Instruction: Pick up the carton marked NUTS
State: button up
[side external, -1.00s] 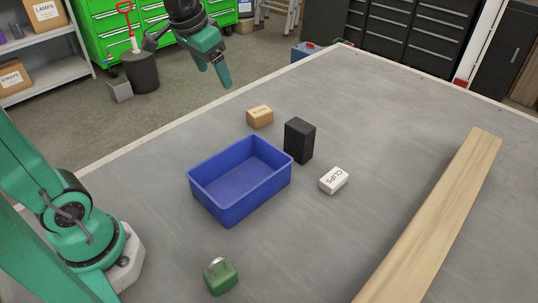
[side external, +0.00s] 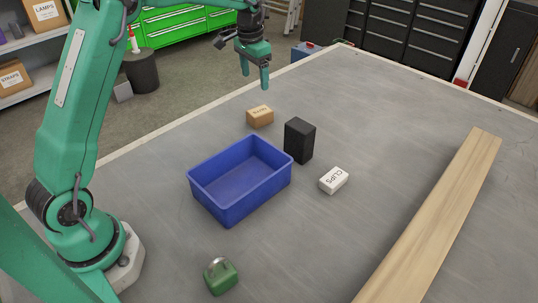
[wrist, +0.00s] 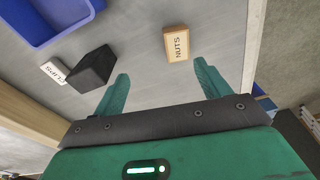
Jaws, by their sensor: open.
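The carton marked NUTS (side external: 260,117) is a small tan box on the grey table, behind the blue bin in the side view. In the wrist view the NUTS carton (wrist: 177,44) lies ahead of the fingertips, nearer the right finger, with its label readable. My gripper (side external: 255,82) points down above the table, higher than the carton and apart from it. In the wrist view my gripper (wrist: 162,74) has its two green fingers spread wide with nothing between them.
A blue bin (side external: 214,205) stands in front of the carton. A black block (side external: 300,140) and a white CLIPS carton (side external: 333,181) stand to its right. A wooden plank (side external: 435,220) runs along the right.

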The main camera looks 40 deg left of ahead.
jog(key=g, duration=0.1)
send_over(260, 111)
jog(key=f, duration=1)
jog(key=shift+a, duration=0.25)
jog(key=shift+f, duration=1.25)
jog(key=shift+f, duration=0.1)
jog(key=shift+d+f, duration=0.15)
jog(key=shift+f, duration=2.35)
jog(key=shift+c, duration=0.3)
jog(key=shift+r, duration=0.1)
jog(key=c, duration=1.2)
